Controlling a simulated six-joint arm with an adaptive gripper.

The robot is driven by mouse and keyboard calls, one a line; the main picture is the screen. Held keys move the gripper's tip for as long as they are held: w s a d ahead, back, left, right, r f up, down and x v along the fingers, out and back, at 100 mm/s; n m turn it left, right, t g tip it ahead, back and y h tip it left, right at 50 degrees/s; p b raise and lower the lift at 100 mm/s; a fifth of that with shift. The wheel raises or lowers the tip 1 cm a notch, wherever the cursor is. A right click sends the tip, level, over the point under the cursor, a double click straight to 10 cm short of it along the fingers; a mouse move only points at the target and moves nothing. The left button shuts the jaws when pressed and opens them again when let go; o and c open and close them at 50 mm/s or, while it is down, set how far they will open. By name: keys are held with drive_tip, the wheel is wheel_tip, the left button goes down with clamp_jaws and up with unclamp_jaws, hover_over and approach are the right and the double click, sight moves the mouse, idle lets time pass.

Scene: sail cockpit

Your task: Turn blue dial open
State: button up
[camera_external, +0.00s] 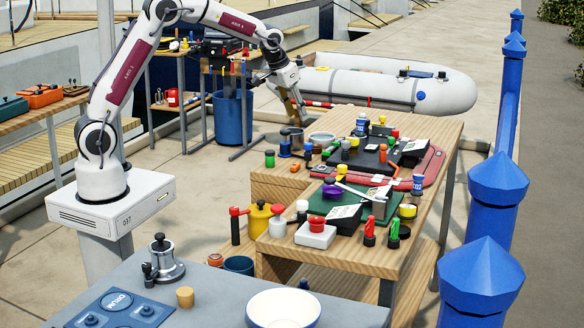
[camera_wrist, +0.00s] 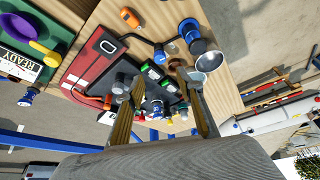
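A blue dial-like fitting (camera_wrist: 190,32) with a round flange and dark stem shows at the top centre of the wrist view. A blue piece (camera_external: 285,148) with a dark top, apparently the same one, stands at the bench's far left corner in the external view. I cannot tell for certain that it is the task's dial. My gripper (camera_external: 298,116) hangs tilted just above that corner. In the wrist view my gripper (camera_wrist: 161,84) has its two fingers spread apart, with nothing held between them. The blue fitting lies beyond the fingertips, apart from them.
A metal cup (camera_wrist: 209,61) sits beside the blue fitting. A red board (camera_external: 431,165) with a black panel and several small coloured parts crowds the bench. An orange tool (camera_wrist: 130,17) lies nearby. A front panel (camera_external: 118,300) also has blue knobs. Blue posts (camera_external: 480,285) line the right.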

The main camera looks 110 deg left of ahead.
sight(307, 144)
drive_tip(key=shift+w+f, duration=0.1)
drive_tip(key=w+d+f+t+y, duration=0.1)
drive_tip(key=w+f, duration=0.1)
drive_tip(key=f, duration=0.1)
drive_tip(key=w+f+t+y, duration=0.1)
drive_tip(key=w+f, duration=0.1)
drive_tip(key=f, duration=0.1)
drive_tip(key=w+d+f+t+y, duration=0.1)
drive_tip(key=w+f+t, duration=0.1)
drive_tip(key=w, duration=0.1)
drive_tip(key=shift+d+f+y, duration=0.35)
drive_tip(key=shift+f+y, duration=0.05)
drive_tip(key=shift+s+f+y, duration=0.25)
drive_tip(key=shift+s+y, duration=0.15)
drive_tip(key=shift+s, duration=0.1)
drive_tip(key=s+y, duration=0.1)
drive_tip(key=s, duration=0.1)
drive_tip(key=s+y, duration=0.1)
drive_tip(key=s, duration=0.1)
drive_tip(key=s+n+y, duration=0.1)
drive_tip(key=s, duration=0.1)
drive_tip(key=shift+d+g, duration=0.3)
drive_tip(key=shift+s+r+y, duration=0.2)
drive_tip(key=shift+s+y, duration=0.35)
drive_tip(key=shift+y, duration=0.05)
drive_tip(key=shift+x, duration=3.85)
